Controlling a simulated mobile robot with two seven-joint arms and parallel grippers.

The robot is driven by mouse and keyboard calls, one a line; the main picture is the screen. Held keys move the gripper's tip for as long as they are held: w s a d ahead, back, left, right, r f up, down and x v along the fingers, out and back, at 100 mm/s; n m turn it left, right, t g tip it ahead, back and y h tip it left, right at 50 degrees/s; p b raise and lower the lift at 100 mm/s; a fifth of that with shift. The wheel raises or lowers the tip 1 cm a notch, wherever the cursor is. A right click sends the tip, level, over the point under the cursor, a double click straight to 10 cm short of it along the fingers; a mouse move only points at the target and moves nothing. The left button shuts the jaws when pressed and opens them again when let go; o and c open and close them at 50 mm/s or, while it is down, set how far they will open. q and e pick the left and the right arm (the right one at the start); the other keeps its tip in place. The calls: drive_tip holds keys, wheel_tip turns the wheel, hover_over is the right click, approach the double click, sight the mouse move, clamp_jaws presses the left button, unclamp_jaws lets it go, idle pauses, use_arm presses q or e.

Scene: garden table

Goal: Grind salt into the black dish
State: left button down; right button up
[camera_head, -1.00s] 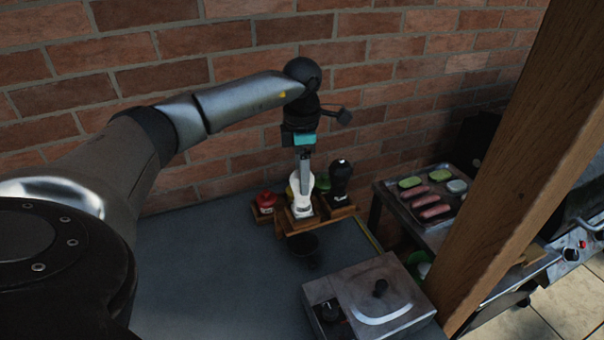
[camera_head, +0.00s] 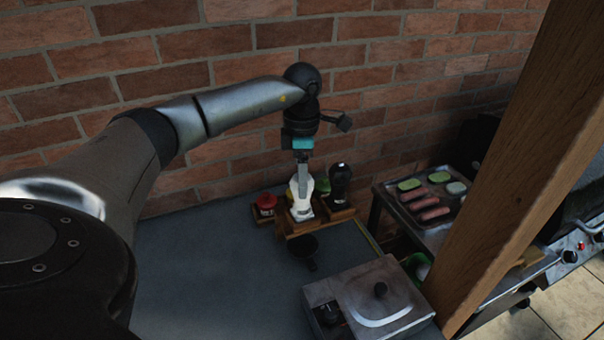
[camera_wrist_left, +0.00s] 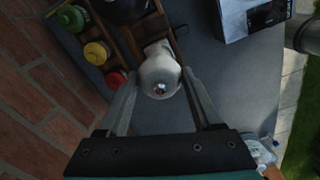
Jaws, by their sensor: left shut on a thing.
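The white salt grinder (camera_head: 302,207) stands at the wooden rack (camera_head: 291,226) near the brick wall. My left gripper (camera_head: 302,188) comes down from above and is shut on the grinder's upper part. In the left wrist view the grinder's rounded top (camera_wrist_left: 160,76) lies between the two fingers of the left gripper (camera_wrist_left: 160,82). The black dish (camera_head: 303,247), with a short handle, sits on the grey table just in front of the rack. It is not clearly visible in the left wrist view. My right gripper is not in view.
A black grinder (camera_head: 340,182) stands right of the white one, and a red-capped bottle (camera_head: 265,204) left of it. A metal box with a lid (camera_head: 368,298) is front right. A food tray (camera_head: 420,195) and a wooden post (camera_head: 525,170) are farther right. The table's left is clear.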

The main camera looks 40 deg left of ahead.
use_arm(q)
drive_tip(key=n+p, duration=0.2)
drive_tip(key=n, duration=0.3)
drive_tip(key=shift+r+n, duration=0.1)
drive_tip(key=shift+n, duration=0.2)
drive_tip(key=n+p, duration=0.1)
drive_tip(key=n, duration=0.2)
drive_tip(key=shift+n, duration=1)
drive_tip(key=m, duration=0.2)
drive_tip(key=shift+m, duration=0.3)
drive_tip(key=m+b, duration=0.1)
drive_tip(key=m, duration=0.3)
drive_tip(key=m+b, duration=0.1)
drive_tip(key=m, duration=0.6)
